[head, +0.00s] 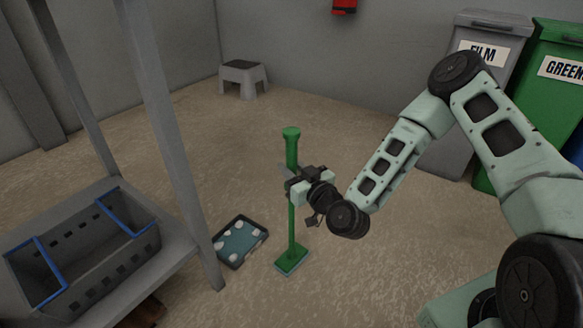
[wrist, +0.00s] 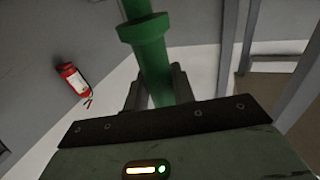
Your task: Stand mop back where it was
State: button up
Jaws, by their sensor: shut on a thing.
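The green mop (head: 292,228) stands about upright in the head view, with a thick handle top (head: 291,147) and a flat rectangular head (head: 292,261) low at the floor. My gripper (head: 297,186) is shut around the shaft below the thick top. In the wrist view the green handle (wrist: 152,60) rises between my two fingers (wrist: 157,90). Whether the mop head touches the floor is hard to tell. The gripper hides a short part of the shaft.
A dark tray with pale round spots (head: 240,242) lies on the floor left of the mop. A metal shelf (head: 170,265) holds a grey crate (head: 85,262) at left. A stool (head: 243,78), a FILM bin (head: 463,135) and a green bin (head: 545,95) stand behind. A fire extinguisher (wrist: 72,80) hangs on the wall.

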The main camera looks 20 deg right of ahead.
jog(key=shift+f, duration=0.2)
dwell(0.3)
jog(key=o, duration=1.1)
jog(key=shift+p+v, duration=3.15)
jog(key=shift+v, duration=5.55)
